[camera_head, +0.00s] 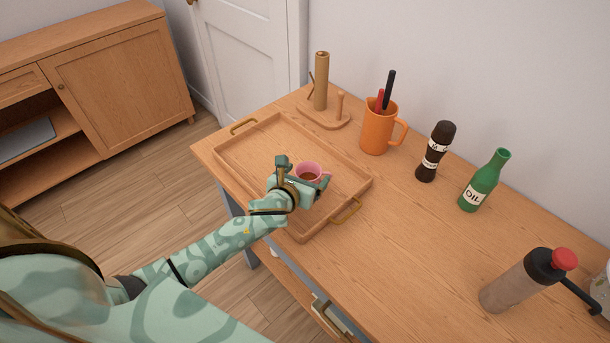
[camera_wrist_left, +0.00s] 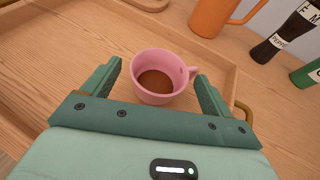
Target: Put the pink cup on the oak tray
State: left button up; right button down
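The pink cup (camera_head: 312,168) stands upright inside the oak tray (camera_head: 250,152), towards its right side, with something brown in it. In the left wrist view the pink cup (camera_wrist_left: 160,88) sits between the two fingers, its handle pointing right towards one finger. My left gripper (camera_head: 300,178) is open around the cup, with a visible gap at the left finger. Whether the handle touches the right finger I cannot tell. The cup's near lower side is partly hidden by the gripper in the head view. The oak tray also shows in the left wrist view (camera_wrist_left: 60,62). My right gripper is not in view.
Behind the tray stand a wooden roll holder (camera_head: 321,85) and an orange jug (camera_head: 377,130) with utensils. To the right are a pepper mill (camera_head: 435,152), a green oil bottle (camera_head: 484,182) and a red-topped flask (camera_head: 525,282). The counter's front right is clear.

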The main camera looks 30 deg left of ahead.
pick_arm(q)
jog(key=shift+r, duration=0.2)
jog(key=p+v, duration=0.2)
jog(key=v, duration=1)
jog(key=shift+p, duration=0.4)
jog(key=shift+f, duration=0.15)
